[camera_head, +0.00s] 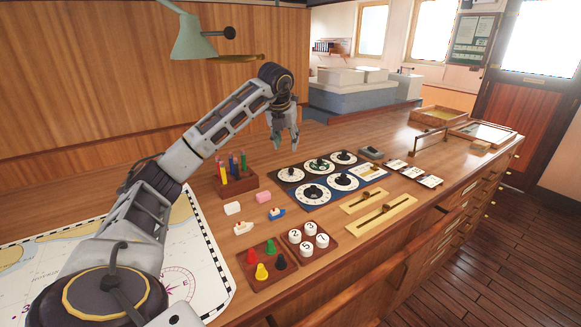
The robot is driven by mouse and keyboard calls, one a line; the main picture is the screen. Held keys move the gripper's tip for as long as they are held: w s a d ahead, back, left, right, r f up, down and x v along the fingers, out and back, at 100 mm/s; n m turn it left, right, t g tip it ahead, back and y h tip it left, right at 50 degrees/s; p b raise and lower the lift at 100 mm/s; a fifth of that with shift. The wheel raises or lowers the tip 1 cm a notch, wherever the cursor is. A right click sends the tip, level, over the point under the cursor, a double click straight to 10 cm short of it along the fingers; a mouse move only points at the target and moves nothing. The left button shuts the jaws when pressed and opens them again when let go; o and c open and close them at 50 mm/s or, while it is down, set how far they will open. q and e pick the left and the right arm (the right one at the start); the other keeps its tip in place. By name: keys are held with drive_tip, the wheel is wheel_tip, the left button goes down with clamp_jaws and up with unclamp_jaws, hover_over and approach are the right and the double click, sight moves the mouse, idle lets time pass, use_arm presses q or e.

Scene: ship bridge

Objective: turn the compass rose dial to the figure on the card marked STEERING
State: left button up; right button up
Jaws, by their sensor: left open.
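A dark blue panel (301,204) on the wooden counter carries several white round dials with black knobs. The back-middle dial (318,166) has a greenish patterned centre and may be the compass rose dial; its figures are too small to read. Several small cards stand right of the panel: a left card (397,165), a middle card (413,172) and a right card (431,181). I cannot read which is marked STEERING. My left gripper (285,142) is open and empty, pointing down, above the counter and up-left of the dials. My right gripper is not in view.
Brass sliders (388,216) lie in front. A green lamp (196,38) hangs above.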

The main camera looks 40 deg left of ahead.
sight(291, 169)
use_arm(q)
drive_tip(key=shift+f, duration=0.1)
drive_tip(key=x, duration=1.3)
drive_tip(key=shift+f+b, duration=0.1)
drive_tip(key=shift+b, duration=0.3)
drive_tip(key=shift+w+f, duration=0.15)
drive_tip(key=shift+f, duration=0.15)
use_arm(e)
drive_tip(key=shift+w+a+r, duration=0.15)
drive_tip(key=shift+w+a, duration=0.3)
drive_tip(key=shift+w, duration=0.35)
use_arm(q)
drive_tip(key=shift+c, duration=0.4)
clamp_jaws()
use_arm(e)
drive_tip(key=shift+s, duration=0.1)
